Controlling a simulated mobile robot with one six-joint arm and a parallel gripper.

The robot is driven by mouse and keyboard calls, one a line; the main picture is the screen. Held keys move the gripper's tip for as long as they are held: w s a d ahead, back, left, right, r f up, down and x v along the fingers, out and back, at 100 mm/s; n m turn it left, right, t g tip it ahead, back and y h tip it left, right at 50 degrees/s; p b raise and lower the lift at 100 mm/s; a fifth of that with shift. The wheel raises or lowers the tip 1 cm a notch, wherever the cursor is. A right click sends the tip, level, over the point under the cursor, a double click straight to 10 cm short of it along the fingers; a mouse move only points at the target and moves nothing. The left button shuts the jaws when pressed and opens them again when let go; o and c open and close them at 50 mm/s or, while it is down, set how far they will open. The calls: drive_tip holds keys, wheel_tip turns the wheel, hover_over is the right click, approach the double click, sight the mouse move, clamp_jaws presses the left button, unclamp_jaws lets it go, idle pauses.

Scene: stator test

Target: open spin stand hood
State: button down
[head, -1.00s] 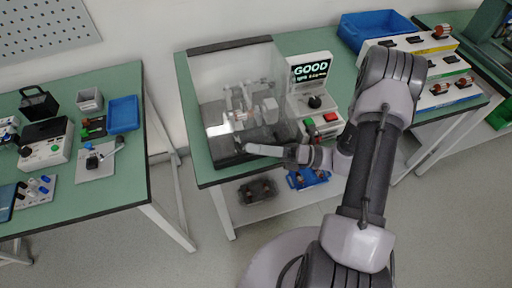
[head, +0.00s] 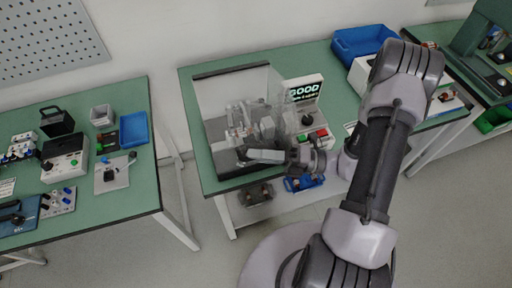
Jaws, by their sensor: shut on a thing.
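The spin stand hood (head: 222,88) is a clear box with a dark back edge, on the green middle bench. Through it I see the grey spin stand (head: 240,122) on a dark base. My gripper (head: 252,155) is at the front lower side of the hood, coming from the right, and is shut on its front edge. The exact grip point is small and partly hidden by the fingers. I cannot tell clearly whether the hood is raised at the front.
A blue bin (head: 362,43) is at the back right. A left bench (head: 125,180) holds testers and trays. Floor between benches is clear.

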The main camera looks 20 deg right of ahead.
wheel_tip(320, 180, up, 10)
drive_tip(key=m+h+p, duration=0.1)
drive_tip(key=m+p, duration=0.1)
drive_tip(key=p, duration=0.6)
drive_tip(key=shift+w+f+m, duration=0.1)
drive_tip(key=shift+m, duration=0.3)
drive_tip(key=w+r+m+g+h+p, duration=0.1)
drive_tip(key=w+r+m+p, duration=0.2)
drive_tip(key=w+r+p, duration=0.3)
drive_tip(key=w+r+m+g+h+p, duration=0.1)
drive_tip(key=w+r+m+p, duration=0.3)
drive_tip(key=r+p, duration=0.9)
drive_tip(key=shift+w+m+g+h+p, duration=0.3)
drive_tip(key=shift+w+p, duration=0.9)
drive_tip(key=shift+w, duration=0.1)
drive_tip(key=shift+r, duration=0.1)
drive_tip(key=c, duration=1.7)
unclamp_jaws()
drive_tip(key=b+v, duration=0.2)
drive_tip(key=v, duration=1.5)
drive_tip(key=shift+d+b, duration=0.2)
drive_tip(key=shift+b, duration=0.15)
